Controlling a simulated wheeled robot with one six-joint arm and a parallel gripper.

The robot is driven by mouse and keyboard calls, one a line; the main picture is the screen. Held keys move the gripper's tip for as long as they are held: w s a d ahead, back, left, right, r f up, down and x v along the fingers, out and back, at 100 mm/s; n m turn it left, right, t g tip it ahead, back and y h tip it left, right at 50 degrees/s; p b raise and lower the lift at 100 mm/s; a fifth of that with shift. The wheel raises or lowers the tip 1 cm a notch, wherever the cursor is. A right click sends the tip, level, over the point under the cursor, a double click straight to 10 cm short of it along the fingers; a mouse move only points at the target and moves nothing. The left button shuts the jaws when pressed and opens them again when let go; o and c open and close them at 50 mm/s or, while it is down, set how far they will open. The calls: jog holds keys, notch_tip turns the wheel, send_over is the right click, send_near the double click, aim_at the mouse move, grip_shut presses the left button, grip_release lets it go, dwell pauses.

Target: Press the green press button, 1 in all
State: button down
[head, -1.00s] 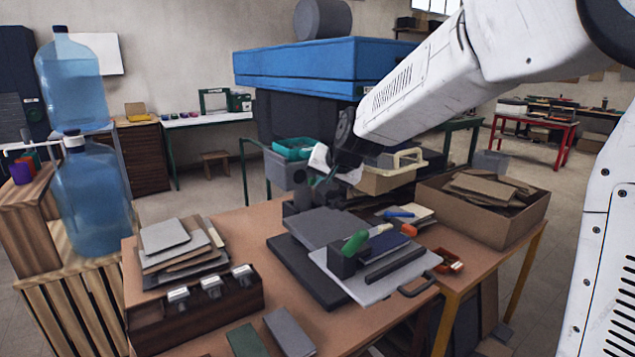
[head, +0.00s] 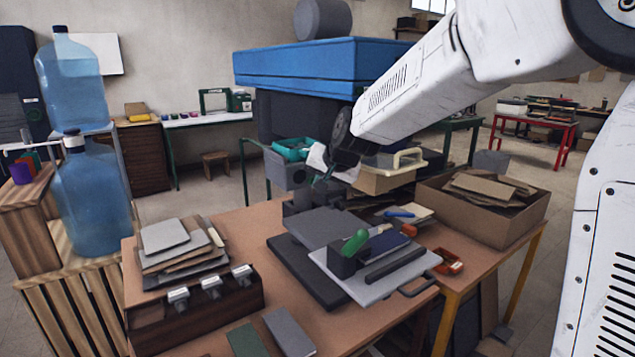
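A green, rounded piece (head: 355,242) stands tilted on a small dark block on a light grey plate (head: 350,287), near the middle of the table; it is the clearest green part, but I cannot tell if it is the press button. My gripper (head: 318,178) is at the lower end of the white arm, above and behind the grey plate and up-left of the green piece. It looks apart from the green piece. Its fingers are small and dark against the clutter, so I cannot see if they are open.
A cardboard box (head: 487,220) of brown sheets stands on the right. Stacked sheets (head: 177,249) and a dark wooden block with several metal pieces (head: 190,311) are on the left. A blue case (head: 300,65) is behind. Orange-brown table (head: 245,222) shows between the stack and the plate.

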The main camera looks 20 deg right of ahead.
jog(key=shift+w+a, duration=0.1)
jog(key=shift+w, duration=0.1)
jog(key=shift+s, duration=0.1)
dwell(0.4)
jog(key=shift+s+d, duration=0.3)
jog(key=shift+s, duration=0.5)
jog(key=shift+s+d, duration=0.25)
jog(key=shift+s, duration=0.55)
jog(key=shift+s+d, duration=0.3)
jog(key=shift+s, duration=0.5)
jog(key=shift+s+d, duration=0.25)
jog(key=shift+s, duration=0.55)
jog(key=s+d+f+n+g, duration=0.1)
jog(key=s+g, duration=0.1)
jog(key=s, duration=1)
jog(key=s+d+f+n+g+h, duration=0.1)
jog(key=s+n+g, duration=0.1)
jog(key=s, duration=1)
jog(key=s+d+f+n+g, duration=0.1)
jog(key=s+n+g, duration=0.1)
jog(key=s, duration=1)
jog(key=shift+d+g+h, duration=0.25)
jog(key=shift+g+h, duration=0.15)
jog(key=shift+g, duration=0.2)
